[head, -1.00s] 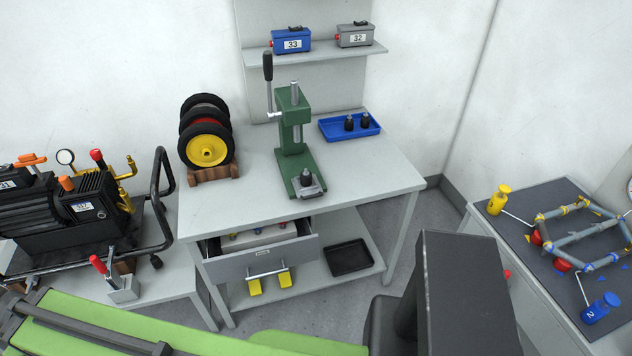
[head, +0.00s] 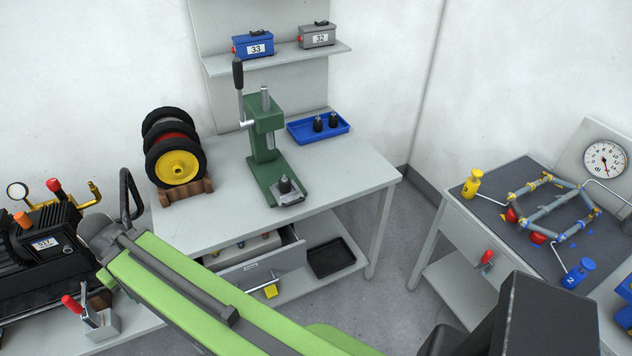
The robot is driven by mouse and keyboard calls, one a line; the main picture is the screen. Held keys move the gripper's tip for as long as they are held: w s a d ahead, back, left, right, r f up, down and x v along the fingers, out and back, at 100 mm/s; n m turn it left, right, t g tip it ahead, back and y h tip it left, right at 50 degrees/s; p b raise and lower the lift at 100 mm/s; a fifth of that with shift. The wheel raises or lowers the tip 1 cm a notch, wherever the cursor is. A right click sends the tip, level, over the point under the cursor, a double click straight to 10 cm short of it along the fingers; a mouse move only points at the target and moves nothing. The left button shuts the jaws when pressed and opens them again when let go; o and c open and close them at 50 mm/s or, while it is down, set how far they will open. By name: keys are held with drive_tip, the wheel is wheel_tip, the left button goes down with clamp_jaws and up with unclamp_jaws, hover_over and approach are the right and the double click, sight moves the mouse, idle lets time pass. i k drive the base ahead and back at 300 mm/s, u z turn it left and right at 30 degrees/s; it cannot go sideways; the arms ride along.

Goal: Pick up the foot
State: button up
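Several dark feet, small black pieces with a thin stud on top, are in view. Two feet (head: 325,123) stand upright in a blue tray (head: 302,141) at the back right of the grey table. Another similar black piece (head: 285,185) stands on the base plate of the green press (head: 263,140). My green arm crosses the lower left, with its grey joint over the left side. My gripper is not in view, so I cannot see its state or whether it holds anything.
Wheels (head: 174,165) on a wooden rack stand left of the press. An open drawer (head: 255,268) juts out under the grey table (head: 350,178). A compressor (head: 40,240) is at left. A bench (head: 450,225) with a pipe frame is at right. The tabletop's front right is clear.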

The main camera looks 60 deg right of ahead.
sight(286, 188)
drive_tip(key=u, duration=0.05)
drive_tip(key=i, duration=1)
drive_tip(key=z, duration=0.05)
